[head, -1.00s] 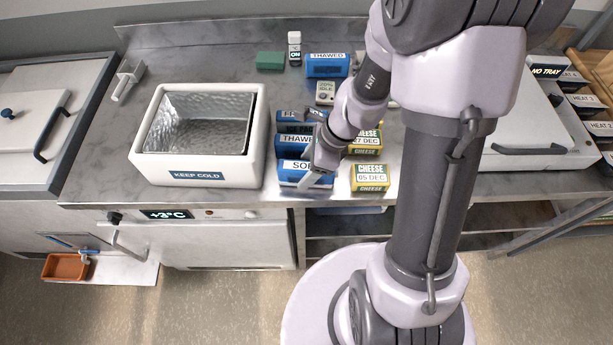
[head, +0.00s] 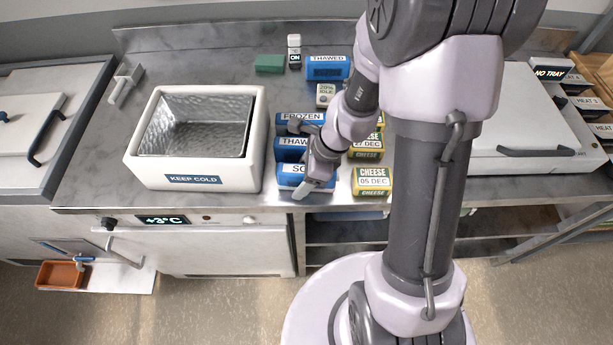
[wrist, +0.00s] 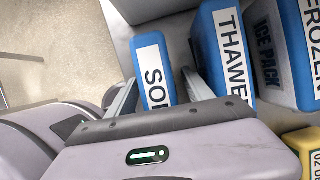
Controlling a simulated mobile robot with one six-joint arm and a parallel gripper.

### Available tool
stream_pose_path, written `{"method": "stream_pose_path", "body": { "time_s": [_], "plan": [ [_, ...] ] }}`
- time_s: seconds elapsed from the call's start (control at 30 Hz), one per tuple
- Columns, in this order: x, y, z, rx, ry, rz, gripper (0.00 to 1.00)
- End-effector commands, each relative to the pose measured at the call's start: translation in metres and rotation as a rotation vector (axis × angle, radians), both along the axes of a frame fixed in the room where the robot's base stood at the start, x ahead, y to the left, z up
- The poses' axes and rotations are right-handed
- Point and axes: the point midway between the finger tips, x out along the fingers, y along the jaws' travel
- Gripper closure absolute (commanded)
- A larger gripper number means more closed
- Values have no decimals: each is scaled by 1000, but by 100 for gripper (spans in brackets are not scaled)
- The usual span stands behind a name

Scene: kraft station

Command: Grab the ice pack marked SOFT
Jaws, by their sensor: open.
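The blue ice pack with a white label reading "SO…" (head: 286,179) lies at the front edge of the counter; my gripper covers the rest of its label. It also shows in the wrist view (wrist: 153,70). My gripper (head: 302,187) is open. In the wrist view, one finger is on each side of this pack (wrist: 158,97), and the right finger lies between it and the THAWED pack (wrist: 226,52). I cannot tell whether the fingers touch the pack. A FROZEN pack (head: 297,118) stands behind the THAWED one.
Yellow cheese boxes (head: 372,181) stand close on the right. A white KEEP COLD box (head: 150,168) with an empty metal-lined inside stands on the left. Another THAWED pack (head: 327,68), a green block (head: 269,63) and a small ON device (head: 294,52) are at the back.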

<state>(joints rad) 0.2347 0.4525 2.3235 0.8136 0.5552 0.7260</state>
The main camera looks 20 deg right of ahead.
Motion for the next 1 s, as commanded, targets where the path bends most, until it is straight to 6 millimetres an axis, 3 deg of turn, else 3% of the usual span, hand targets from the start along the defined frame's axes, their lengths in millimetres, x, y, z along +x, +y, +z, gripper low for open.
{"method": "stream_pose_path", "body": {
  "time_s": [0.13, 0.43, 0.77, 0.87, 1.0],
  "plan": [
    [0, 0, 0, 0, 0, 0, 40],
    [0, 0, 0, 0, 0, 0, 99],
    [0, 0, 2, 0, 0, 0, 100],
    [1, 0, 18, 0, -2, 0, 100],
    [1, 0, 61, -1, -4, 2, 100]
  ]
}}
